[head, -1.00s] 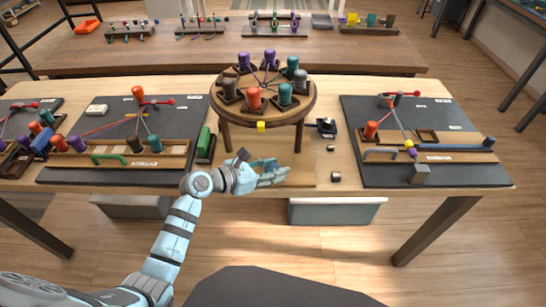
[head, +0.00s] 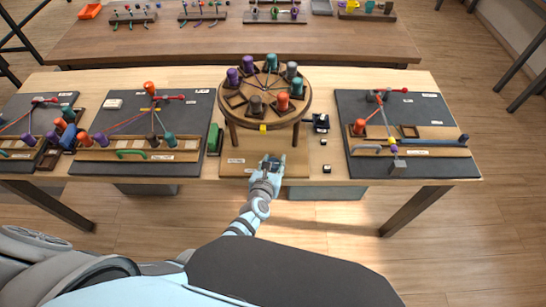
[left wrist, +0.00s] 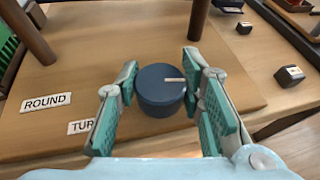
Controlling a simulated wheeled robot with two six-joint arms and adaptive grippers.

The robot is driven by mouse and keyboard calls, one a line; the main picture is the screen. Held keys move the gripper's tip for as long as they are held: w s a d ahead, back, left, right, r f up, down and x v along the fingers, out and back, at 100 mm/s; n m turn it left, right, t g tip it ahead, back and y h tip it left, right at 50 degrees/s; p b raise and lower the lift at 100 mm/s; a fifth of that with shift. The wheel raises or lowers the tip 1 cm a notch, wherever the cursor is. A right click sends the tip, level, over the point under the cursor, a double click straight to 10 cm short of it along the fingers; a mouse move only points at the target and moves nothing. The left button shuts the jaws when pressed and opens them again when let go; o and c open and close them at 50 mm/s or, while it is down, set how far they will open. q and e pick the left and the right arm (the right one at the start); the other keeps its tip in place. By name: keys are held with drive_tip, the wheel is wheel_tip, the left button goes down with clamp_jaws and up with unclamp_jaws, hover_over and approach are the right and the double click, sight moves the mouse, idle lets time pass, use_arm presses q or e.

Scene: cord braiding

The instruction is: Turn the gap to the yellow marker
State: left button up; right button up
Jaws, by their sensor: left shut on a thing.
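A round brown turntable (head: 265,120) stands on legs and carries several bobbins around its top. An empty square slot, the gap (head: 236,100), is at its front left, beside the dark brown bobbin (head: 256,105). The yellow marker (head: 263,128) is at the turntable's front edge; the dark brown bobbin is nearest to it, and the gap lies left of it. My left gripper (head: 270,162) is in front of the turntable, low over the wooden base. In the left wrist view its fingers (left wrist: 160,78) are shut around a dark blue knob (left wrist: 158,92) with a pale line pointing right. My right gripper is out of view.
Dark boards with bobbins and cords lie left (head: 150,115) and right (head: 405,110). A green block (head: 214,140) stands close left of the base. Small dark cubes (head: 327,169) lie to its right. The turntable's legs (left wrist: 200,18) rise just beyond the knob.

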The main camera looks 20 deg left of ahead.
use_arm(q)
drive_tip(key=shift+r+y, duration=0.1)
drive_tip(key=shift+y, duration=0.2)
drive_tip(key=o, duration=1.1)
drive_tip(key=shift+o, duration=0.4)
drive_tip(key=shift+d, duration=0.1)
